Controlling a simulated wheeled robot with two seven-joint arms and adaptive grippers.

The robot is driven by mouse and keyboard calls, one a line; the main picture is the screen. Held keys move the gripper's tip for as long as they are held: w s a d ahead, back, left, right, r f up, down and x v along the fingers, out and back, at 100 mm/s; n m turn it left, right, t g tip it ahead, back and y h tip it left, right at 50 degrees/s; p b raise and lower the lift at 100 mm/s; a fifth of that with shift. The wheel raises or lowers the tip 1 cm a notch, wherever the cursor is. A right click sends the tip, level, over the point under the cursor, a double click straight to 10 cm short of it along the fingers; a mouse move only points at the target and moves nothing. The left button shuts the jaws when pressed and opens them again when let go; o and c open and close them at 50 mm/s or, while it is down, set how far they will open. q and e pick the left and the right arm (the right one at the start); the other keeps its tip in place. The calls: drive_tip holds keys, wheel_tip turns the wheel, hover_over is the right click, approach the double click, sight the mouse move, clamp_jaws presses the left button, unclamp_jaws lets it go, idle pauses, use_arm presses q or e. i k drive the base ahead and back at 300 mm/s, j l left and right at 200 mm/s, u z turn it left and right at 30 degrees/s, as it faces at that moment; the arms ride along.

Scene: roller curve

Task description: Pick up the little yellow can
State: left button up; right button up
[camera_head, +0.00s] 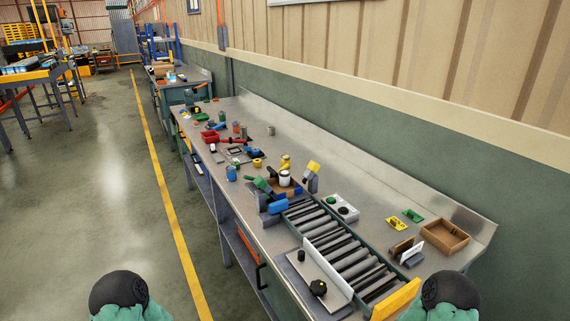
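A small, short yellow round thing (257,162) stands on the long metal workbench (215,165), left of the roller section; it looks like the little yellow can, but it is too small to be sure. Another yellow thing (286,159) stands just to its right, behind a white-and-brown jar, and its shape is hard to tell. Neither of my grippers shows. Only rounded dark and teal parts of my own arms show at the bottom left and bottom right, well away from the yellow things.
A roller conveyor (340,250) fills the bench's near part. A blue can (231,173), red bin (209,137), white jar (285,178) and green-handled tool (262,185) crowd around the yellow things. A wooden tray (445,236) sits at right. The floor left of the bench is clear.

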sight(285, 159)
drive_tip(key=k+j+u, duration=0.1)
drive_tip(key=k+u, duration=0.2)
drive_tip(key=k, duration=0.35)
drive_tip(key=i+j+u, duration=0.1)
drive_tip(key=u, duration=0.3)
drive_tip(key=i+u, duration=0.5)
drive_tip(key=u, duration=0.25)
drive_tip(key=i+l, duration=0.15)
drive_tip(key=i, duration=0.5)
drive_tip(key=i+l, duration=0.15)
drive_tip(key=i, duration=0.5)
drive_tip(key=i+l, duration=0.15)
drive_tip(key=i, duration=0.5)
drive_tip(key=i+z, duration=0.15)
drive_tip(key=i, duration=0.45)
drive_tip(key=i+j+z, duration=0.15)
drive_tip(key=i, duration=0.4)
drive_tip(key=i+j+z, duration=0.1)
drive_tip(key=i+j, duration=0.15)
drive_tip(key=i, duration=0.3)
